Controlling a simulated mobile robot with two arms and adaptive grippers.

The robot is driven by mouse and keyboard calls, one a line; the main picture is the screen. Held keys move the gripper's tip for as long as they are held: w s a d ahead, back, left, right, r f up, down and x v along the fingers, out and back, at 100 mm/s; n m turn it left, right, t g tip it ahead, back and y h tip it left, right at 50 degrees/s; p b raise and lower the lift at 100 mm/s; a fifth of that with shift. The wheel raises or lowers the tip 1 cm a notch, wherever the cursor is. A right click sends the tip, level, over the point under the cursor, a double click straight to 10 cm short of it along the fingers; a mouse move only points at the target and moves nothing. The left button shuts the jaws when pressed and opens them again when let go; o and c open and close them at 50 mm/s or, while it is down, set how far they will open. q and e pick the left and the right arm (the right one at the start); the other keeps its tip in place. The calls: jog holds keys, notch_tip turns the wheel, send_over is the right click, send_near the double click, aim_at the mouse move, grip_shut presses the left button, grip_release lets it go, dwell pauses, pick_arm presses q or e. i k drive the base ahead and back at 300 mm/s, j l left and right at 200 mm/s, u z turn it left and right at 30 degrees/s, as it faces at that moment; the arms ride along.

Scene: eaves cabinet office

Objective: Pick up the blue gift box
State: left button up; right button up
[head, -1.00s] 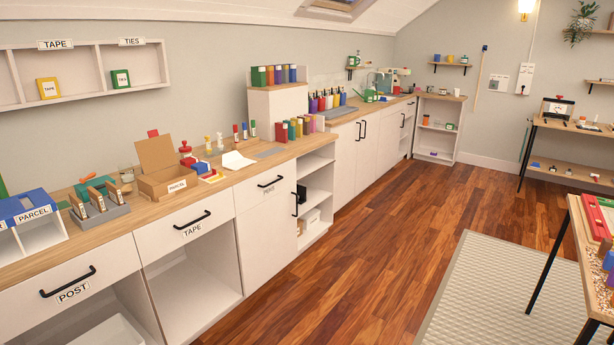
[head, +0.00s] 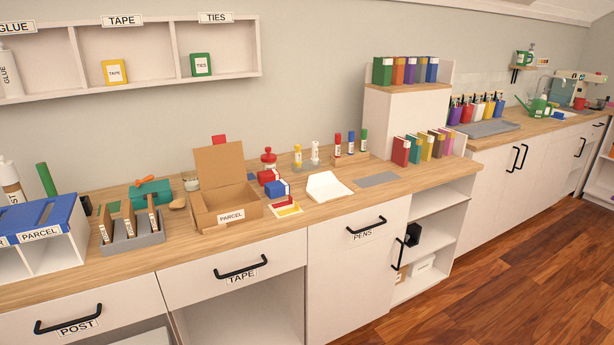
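A small blue box (head: 276,189), which looks like the blue gift box, sits on the wooden counter (head: 330,212) just right of the open cardboard parcel box (head: 228,200). A red piece shows at its right side. A red box (head: 267,176) stands close behind it, and a yellow, white and red flat item (head: 287,209) lies in front. Whether these touch the blue box I cannot tell. Neither of my grippers is in view.
Red and yellow bottles stand behind. A grey organiser (head: 134,240) and blue-topped parcel rack (head: 42,240) are left. Drawer handles (head: 241,268) protrude at the front. Wood floor is open at right.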

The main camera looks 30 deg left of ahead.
aim_at(280, 188)
jog(key=i+l+u, duration=0.1)
jog(key=i+u, duration=0.25)
jog(key=i, duration=0.2)
jog(key=i+l+u, duration=0.4)
jog(key=i, duration=0.15)
jog(key=i+l+u, duration=0.35)
jog(key=i, duration=0.15)
